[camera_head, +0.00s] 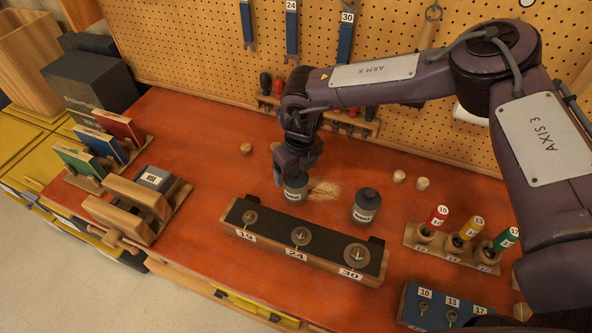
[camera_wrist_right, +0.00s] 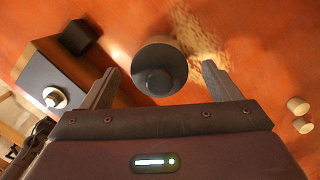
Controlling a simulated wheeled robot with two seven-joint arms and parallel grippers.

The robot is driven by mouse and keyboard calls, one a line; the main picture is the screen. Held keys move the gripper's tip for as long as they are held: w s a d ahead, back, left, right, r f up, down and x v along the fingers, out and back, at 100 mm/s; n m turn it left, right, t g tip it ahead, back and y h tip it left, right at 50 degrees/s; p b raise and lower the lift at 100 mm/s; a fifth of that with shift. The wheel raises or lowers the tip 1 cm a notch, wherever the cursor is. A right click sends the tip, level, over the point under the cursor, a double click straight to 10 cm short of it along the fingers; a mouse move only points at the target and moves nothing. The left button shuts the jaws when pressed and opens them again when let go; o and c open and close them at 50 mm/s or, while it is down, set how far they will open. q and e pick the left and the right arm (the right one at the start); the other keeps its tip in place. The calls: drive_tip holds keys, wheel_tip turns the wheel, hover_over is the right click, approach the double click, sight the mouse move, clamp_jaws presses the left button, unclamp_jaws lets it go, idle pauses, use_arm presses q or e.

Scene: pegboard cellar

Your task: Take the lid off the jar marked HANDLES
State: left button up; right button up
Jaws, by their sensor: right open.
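Two small dark grey jars with pale labels stand on the red bench in the head view. The label print is too small to read surely, so I cannot tell which says HANDLES. In the right wrist view, the dark lid with its round knob (camera_wrist_right: 159,80) shows between the fingertips of my open right gripper (camera_wrist_right: 161,78), with space on both sides. My left gripper is not in view.
A sawdust pile (camera_head: 323,190) lies beside the nearer jar. A dark-topped block (camera_head: 275,231) marked 19, 24, 30 stands in front. Small wooden pegs (camera_head: 399,176) lie right. A screwdriver rack (camera_head: 345,125) is behind, and a numbered handle holder (camera_head: 450,250) stands at right.

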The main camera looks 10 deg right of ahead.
drive_tip(key=shift+f, duration=0.1)
drive_tip(key=c, duration=0.5)
drive_tip(key=shift+c, duration=2.4)
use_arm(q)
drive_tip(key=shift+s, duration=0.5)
use_arm(e)
drive_tip(key=shift+c, duration=0.2)
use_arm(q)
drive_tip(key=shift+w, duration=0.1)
